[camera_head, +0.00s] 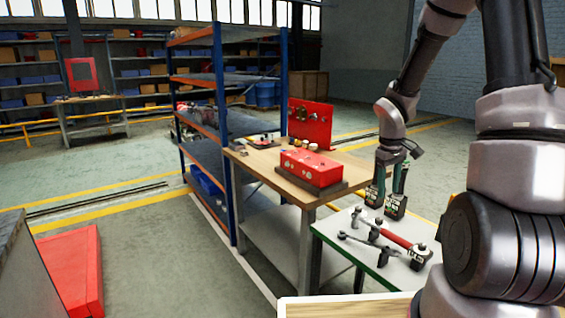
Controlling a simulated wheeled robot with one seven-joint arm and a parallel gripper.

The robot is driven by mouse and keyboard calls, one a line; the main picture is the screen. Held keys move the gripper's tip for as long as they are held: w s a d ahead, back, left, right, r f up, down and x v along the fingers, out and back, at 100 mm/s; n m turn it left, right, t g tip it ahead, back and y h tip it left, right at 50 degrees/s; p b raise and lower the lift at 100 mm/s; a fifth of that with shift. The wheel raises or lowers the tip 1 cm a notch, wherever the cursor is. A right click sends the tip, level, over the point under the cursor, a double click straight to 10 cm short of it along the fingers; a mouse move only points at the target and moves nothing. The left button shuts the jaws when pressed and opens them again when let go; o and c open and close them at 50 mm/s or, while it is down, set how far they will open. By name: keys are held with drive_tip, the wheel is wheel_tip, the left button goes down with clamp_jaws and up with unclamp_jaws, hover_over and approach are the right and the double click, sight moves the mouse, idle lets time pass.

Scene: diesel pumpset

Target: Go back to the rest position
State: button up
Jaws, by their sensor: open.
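My arm comes down from the top right. My gripper (391,158) is at its end, pointing down above the small tool table (340,262) with a green edge. The fingers are small and dark here; they look open, with nothing seen held between them. Two green and black power tools, the left one (376,188) and the right one (397,204), stand upright just below the gripper. I cannot tell whether the gripper touches them.
A red-handled tool (393,238) and a grey wrench (368,248) lie on the tool table. A red block (311,168) sits on the wooden workbench (262,160) behind it. A tall shelf (217,130) stands left of the bench. Open floor (150,255) lies further left.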

drive_tip(key=s+a+r+m+t, duration=0.15)
drive_tip(key=s+r, duration=0.25)
drive_tip(key=r, duration=0.5)
drive_tip(key=s+a+r+m+t, duration=0.1)
drive_tip(key=s+r+m, duration=0.2)
drive_tip(key=r, duration=0.5)
drive_tip(key=s+a+r+m+t+y, duration=0.3)
drive_tip(key=s+a+r+m, duration=0.1)
drive_tip(key=s+r, duration=0.6)
drive_tip(key=shift+s+a+t, duration=0.35)
drive_tip(key=shift+s+a, duration=0.35)
drive_tip(key=shift+s, duration=0.15)
